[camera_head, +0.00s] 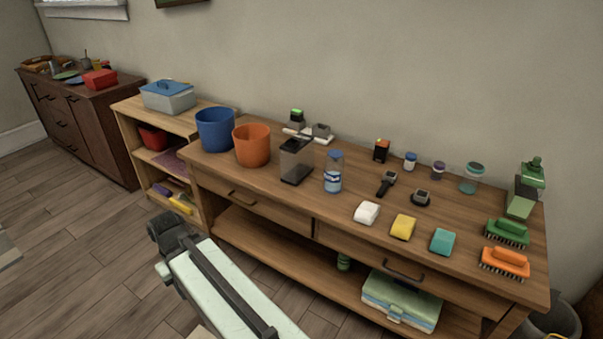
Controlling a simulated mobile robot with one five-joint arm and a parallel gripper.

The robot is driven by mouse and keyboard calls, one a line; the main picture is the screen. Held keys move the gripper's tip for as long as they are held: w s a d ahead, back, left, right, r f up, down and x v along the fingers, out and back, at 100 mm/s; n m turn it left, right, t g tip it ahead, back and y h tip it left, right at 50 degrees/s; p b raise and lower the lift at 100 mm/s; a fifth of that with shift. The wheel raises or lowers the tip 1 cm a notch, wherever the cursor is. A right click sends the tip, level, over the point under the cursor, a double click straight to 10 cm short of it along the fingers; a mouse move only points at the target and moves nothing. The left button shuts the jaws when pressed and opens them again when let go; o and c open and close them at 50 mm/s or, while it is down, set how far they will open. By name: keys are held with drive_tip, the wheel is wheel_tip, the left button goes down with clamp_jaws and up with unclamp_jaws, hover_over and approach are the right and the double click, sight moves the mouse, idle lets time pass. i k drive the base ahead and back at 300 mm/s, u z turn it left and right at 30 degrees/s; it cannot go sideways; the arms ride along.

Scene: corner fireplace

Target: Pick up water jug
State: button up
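The other is a rounded clear bottle (333,172) with a blue cap and a blue-and-white label. I cannot tell for sure which one is the water jug. My arm (225,292) reaches up from the bottom edge, in front of the table and left of both vessels. Its dark end (166,232) is well apart from them. I cannot make out gripper fingers or anything held.
Blue (215,130) and orange (251,146) buckets stand left of the vessels. Sponges (403,227), brushes (505,262), small jars and a green spray bottle (526,190) fill the right side. A low shelf (128,112) adjoins at left. Open floor (90,260) lies at front left.

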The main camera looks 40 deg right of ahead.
sight(334, 161)
drive_tip(key=u, duration=1.2)
drive_tip(key=k, duration=1.7)
drive_tip(key=z, duration=0.35)
drive_tip(key=i, duration=1)
drive_tip(key=u, duration=0.05)
